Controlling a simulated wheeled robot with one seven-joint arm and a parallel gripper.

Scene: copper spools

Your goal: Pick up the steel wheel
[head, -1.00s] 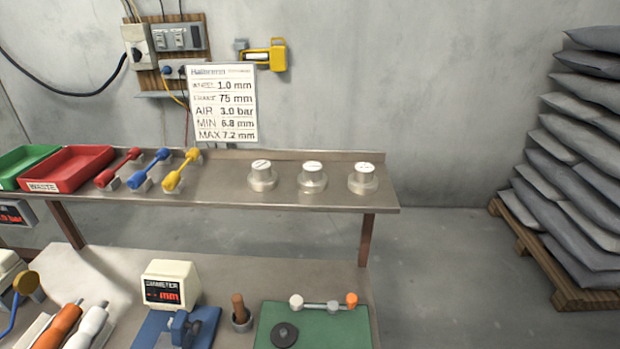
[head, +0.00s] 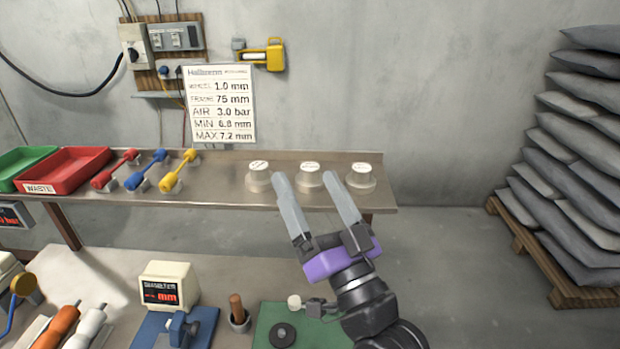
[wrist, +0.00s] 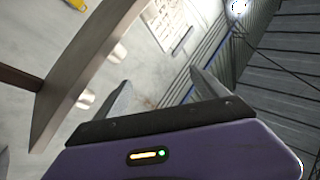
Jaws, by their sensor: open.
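My gripper (head: 303,176) is open and empty, raised in front of the back shelf with its fingers pointing up; in the wrist view its fingers are apart. On the green mat (head: 268,315) in the head view sit a white round head (head: 294,301) and a small grey metal piece (head: 315,308), possibly the steel wheel. The orange piece beside it is hidden behind my arm. Three silvery cylinders with pale labelled tops, at left (head: 258,178), middle (head: 309,180) and right (head: 361,178), stand on the shelf. I cannot tell for certain which thing is the steel wheel.
The steel shelf (head: 220,190) overhangs the back of the lower bench. Red, blue and yellow handled tools and red (head: 75,170) and green trays occupy its left. A dark disc (head: 282,335) lies on the mat. A meter (head: 168,285) and a wooden-handled tool (head: 237,308) stand left.

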